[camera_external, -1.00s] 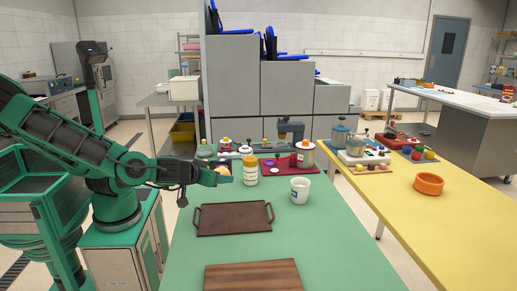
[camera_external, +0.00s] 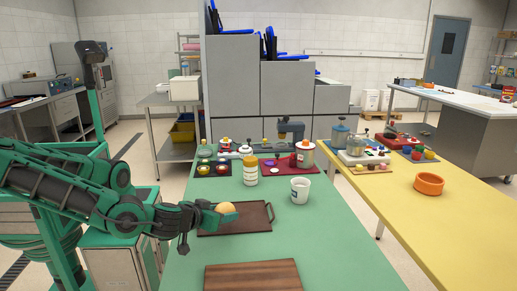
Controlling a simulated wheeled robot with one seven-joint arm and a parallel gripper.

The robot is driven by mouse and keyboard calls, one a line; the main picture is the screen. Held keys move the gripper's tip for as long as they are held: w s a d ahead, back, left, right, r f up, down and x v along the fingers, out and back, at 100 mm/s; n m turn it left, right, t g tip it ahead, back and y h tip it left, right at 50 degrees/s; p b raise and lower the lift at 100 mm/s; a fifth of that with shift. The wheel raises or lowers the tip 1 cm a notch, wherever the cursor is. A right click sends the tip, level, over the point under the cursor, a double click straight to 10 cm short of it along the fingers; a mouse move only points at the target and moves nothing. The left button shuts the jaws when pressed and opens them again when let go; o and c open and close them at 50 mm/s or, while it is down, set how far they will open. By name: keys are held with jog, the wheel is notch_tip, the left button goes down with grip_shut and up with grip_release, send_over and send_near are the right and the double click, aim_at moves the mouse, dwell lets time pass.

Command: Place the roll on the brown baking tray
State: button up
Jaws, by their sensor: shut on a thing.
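The roll (camera_external: 226,208) is a small, round, light-tan bun. My gripper (camera_external: 222,214) is shut on it and holds it over the left-middle part of the brown baking tray. The brown baking tray (camera_external: 255,223) lies flat on the green table, with a handle at each short end. My gripper and arm hide its left side and left handle. I cannot tell from this view whether the roll touches the tray or hangs just above it.
A wooden board (camera_external: 252,275) lies in front of the tray on the green table (camera_external: 330,240). A jar with a yellow lid (camera_external: 250,171) and a white mug (camera_external: 300,190) stand behind the tray. Small bowls on a dark mat (camera_external: 214,168) are farther back left.

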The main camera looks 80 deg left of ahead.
aim_at(223, 231)
jog(key=shift+f, duration=1.95)
jog(key=shift+f, duration=0.35)
jog(key=shift+f, duration=0.25)
jog(key=o, duration=1)
jog(key=shift+o, duration=0.2)
jog(key=shift+d, duration=0.1)
jog(key=shift+r, duration=0.5)
jog(key=v, duration=1.2)
